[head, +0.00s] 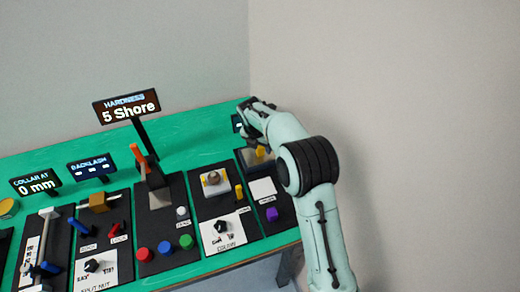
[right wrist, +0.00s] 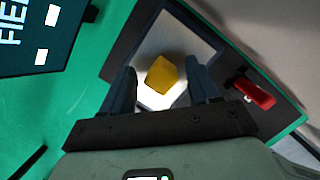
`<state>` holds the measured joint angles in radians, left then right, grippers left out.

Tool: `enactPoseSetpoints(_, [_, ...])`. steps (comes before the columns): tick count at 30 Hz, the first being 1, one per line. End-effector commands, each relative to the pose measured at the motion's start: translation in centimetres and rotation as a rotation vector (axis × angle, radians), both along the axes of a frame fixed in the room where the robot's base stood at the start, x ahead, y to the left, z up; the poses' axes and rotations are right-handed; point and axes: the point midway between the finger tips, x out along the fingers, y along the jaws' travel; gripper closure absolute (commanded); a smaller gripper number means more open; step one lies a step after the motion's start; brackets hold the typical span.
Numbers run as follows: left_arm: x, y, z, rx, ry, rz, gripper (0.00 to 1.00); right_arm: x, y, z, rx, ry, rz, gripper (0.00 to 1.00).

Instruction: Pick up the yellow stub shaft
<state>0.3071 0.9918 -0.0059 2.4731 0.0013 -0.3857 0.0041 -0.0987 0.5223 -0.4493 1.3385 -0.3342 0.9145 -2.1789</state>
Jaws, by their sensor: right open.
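The yellow stub shaft (right wrist: 161,75) is a short, blocky yellow piece on a bright pale plate in the right wrist view. In the head view a yellow piece (head: 262,153) shows at the far right of the bench, partly hidden by my right arm. My right gripper (right wrist: 160,84) is open, with one dark finger on each side of the yellow piece and visible gaps between. I cannot tell how far the fingertips are above the plate. My left gripper is not in view.
The pale plate (right wrist: 207,49) sits on a dark panel. A red part (right wrist: 254,93) lies right of the fingers, and a dark display (right wrist: 22,58) stands at the upper left. In the head view, a hardness display (head: 127,106) and several control panels fill the green bench (head: 190,135).

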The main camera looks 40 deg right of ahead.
Motion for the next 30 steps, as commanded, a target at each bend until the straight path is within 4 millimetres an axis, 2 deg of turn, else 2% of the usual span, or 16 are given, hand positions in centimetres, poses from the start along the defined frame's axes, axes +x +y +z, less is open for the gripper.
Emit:
enactPoseSetpoints(8, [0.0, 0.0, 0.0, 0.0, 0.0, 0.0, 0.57, 0.1, -0.2, -0.5, 0.0, 0.0, -0.001, 0.39])
enactPoseSetpoints(9, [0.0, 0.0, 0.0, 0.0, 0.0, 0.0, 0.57, 0.1, -0.2, -0.5, 0.0, 0.0, -0.001, 0.46])
enactPoseSetpoints(14, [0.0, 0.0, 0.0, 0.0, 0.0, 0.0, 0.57, 0.1, -0.1, -0.5, 0.001, -0.001, -0.001, 0.98])
enactPoseSetpoints(15, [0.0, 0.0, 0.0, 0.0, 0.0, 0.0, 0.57, 0.1, -0.1, -0.5, 0.001, -0.001, -0.001, 1.0])
enactPoseSetpoints(24, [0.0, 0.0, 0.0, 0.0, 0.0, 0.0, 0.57, 0.1, -0.1, -0.1, 0.0, -0.002, 0.0, 1.0])
enactPoseSetpoints(26, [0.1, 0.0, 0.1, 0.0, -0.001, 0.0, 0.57, 0.1, -0.1, 0.5, 0.0, -0.004, 0.0, 1.0])
enactPoseSetpoints(30, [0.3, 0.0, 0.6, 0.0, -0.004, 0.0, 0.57, 0.2, -0.2, 3.1, -0.001, -0.007, 0.0, 1.0])
